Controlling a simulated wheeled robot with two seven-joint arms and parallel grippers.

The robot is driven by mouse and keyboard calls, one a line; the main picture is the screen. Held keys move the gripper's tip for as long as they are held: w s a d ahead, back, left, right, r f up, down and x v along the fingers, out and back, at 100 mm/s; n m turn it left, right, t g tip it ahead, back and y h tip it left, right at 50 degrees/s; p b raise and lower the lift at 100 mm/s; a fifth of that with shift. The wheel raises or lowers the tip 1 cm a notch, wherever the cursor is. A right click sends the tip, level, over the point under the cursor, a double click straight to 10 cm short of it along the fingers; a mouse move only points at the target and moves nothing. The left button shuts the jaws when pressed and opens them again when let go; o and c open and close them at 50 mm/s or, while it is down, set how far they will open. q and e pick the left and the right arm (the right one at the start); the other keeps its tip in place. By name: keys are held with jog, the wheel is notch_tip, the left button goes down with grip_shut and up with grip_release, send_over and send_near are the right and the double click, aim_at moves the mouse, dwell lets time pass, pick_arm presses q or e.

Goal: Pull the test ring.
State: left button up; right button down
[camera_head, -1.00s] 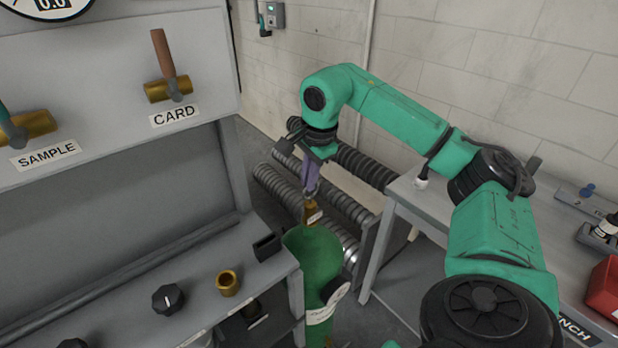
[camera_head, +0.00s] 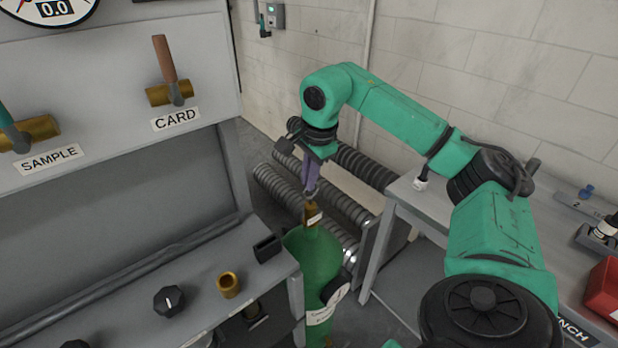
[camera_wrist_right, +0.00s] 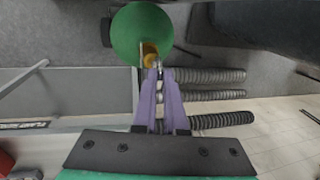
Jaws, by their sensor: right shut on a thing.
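A small metal ring (camera_head: 311,196) sits at the top of a brass fitting (camera_head: 313,214) with a pale label. The fitting stands on the neck of a green gas cylinder (camera_head: 312,262). My right gripper (camera_head: 311,188) comes down from above, its purple fingers shut on the ring. In the right wrist view the fingers (camera_wrist_right: 157,78) meet beside the brass fitting (camera_wrist_right: 151,55), with the green cylinder (camera_wrist_right: 128,32) beyond. The ring is mostly hidden there by the fingertips. My left gripper is out of view.
Coiled hoses (camera_head: 345,205) lie behind. A bench (camera_head: 438,200) stands right.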

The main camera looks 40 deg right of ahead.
jog(key=shift+r, duration=0.65)
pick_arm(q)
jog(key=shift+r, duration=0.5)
pick_arm(e)
jog(key=c, duration=1)
grip_release()
jog(key=shift+o, duration=0.2)
pick_arm(q)
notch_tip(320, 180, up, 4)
jog(key=p, duration=0.4)
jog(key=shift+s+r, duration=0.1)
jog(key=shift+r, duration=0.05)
pick_arm(e)
jog(key=s+r, duration=0.3)
jog(key=r, duration=1.1)
jog(key=shift+r, duration=0.15)
jog(key=shift+w, duration=0.1)
